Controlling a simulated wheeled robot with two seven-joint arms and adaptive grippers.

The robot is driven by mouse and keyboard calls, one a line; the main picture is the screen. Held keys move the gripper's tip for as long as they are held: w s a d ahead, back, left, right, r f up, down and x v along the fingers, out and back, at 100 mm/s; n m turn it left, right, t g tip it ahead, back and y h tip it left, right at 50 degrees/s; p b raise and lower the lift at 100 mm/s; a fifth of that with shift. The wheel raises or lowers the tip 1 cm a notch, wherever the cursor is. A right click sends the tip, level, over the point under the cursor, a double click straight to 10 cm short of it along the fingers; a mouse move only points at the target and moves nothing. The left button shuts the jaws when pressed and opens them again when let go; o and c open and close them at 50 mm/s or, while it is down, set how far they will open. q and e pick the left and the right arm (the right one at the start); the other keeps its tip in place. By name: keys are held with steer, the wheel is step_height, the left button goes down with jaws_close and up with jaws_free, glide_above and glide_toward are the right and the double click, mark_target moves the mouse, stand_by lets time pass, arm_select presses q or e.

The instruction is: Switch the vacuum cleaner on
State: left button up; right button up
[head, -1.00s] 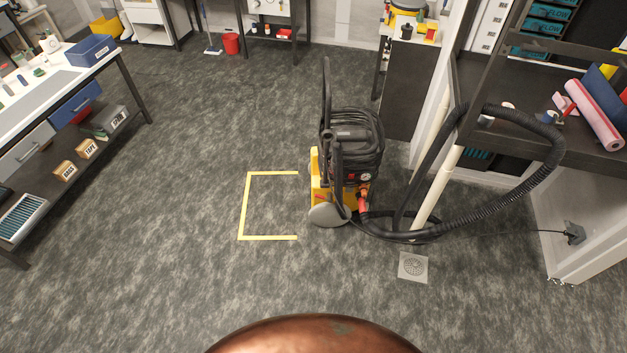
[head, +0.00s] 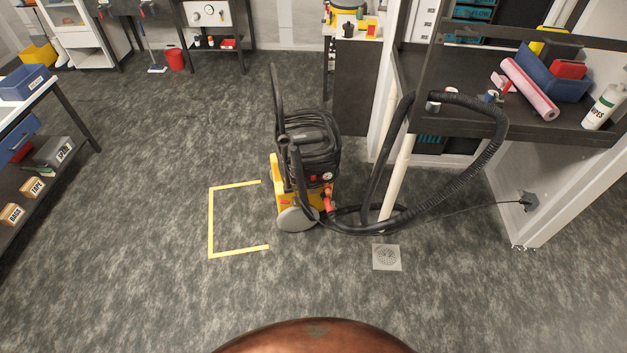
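The vacuum cleaner (head: 305,180) stands upright on the grey floor near the middle of the head view. It has a yellow base, a black body with coiled hose or cable on top, and a grey wheel. A small round dial and red parts show on its front right side; I cannot make out a switch. Its black ribbed hose (head: 470,180) loops up to the right beside a pale upright pipe. A thin cable runs to a socket box (head: 528,201) on the low wall at the right. Neither of my grippers is in view.
Yellow floor tape (head: 211,222) marks an open-sided rectangle left of the vacuum. A floor drain (head: 387,257) lies in front of it. A dark shelf (head: 480,120) with a pink roll and bottle stands right. A workbench (head: 60,120) is at left.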

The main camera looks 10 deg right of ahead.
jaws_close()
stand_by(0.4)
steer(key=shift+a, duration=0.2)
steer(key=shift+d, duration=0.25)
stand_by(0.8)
